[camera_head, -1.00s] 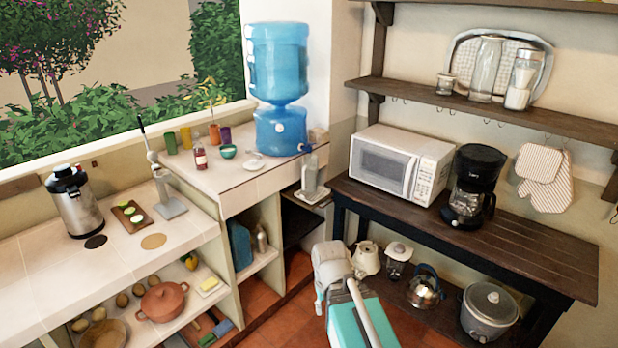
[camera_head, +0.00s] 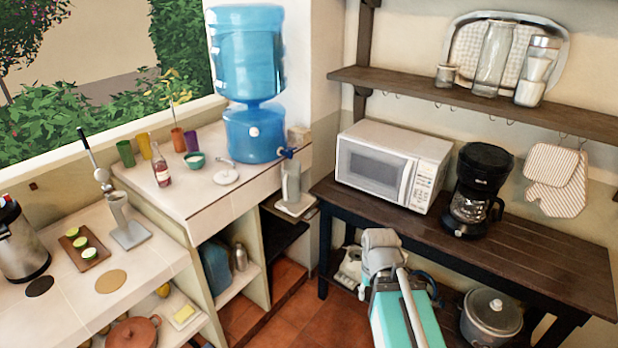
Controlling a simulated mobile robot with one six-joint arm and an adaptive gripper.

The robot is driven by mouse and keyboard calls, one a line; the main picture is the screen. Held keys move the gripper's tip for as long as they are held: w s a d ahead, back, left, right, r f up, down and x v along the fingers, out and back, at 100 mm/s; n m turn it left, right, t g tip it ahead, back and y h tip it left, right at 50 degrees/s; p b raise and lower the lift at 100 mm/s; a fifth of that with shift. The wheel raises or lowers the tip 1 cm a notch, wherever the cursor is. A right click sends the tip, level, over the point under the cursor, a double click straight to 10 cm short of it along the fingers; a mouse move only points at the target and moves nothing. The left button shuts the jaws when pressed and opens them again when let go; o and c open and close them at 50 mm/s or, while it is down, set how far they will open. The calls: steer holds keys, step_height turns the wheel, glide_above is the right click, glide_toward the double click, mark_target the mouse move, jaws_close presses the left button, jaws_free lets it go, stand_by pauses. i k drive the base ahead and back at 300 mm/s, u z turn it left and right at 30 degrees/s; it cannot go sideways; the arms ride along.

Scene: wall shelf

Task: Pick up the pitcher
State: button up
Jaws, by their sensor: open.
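A tall clear glass vessel (camera_head: 492,58) stands upright on the wall shelf, in front of a silver oval tray; it may be the pitcher, though I see no clear handle. Another clear container (camera_head: 291,182) stands on a small ledge under the water dispenser's tap. I cannot tell for certain which one is the pitcher. My teal and grey arm rises at the bottom, right of centre, in front of the dark table. Its fingers do not show, and nothing in view is held.
Below are a microwave (camera_head: 385,170) and coffee maker (camera_head: 474,190) on the dark table (camera_head: 555,235). Hooks and mitts (camera_head: 556,180) hang under the shelf. The table's right part is clear.

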mark_target(291, 176)
steer(key=i, duration=1.15)
steer(key=u, duration=0.55)
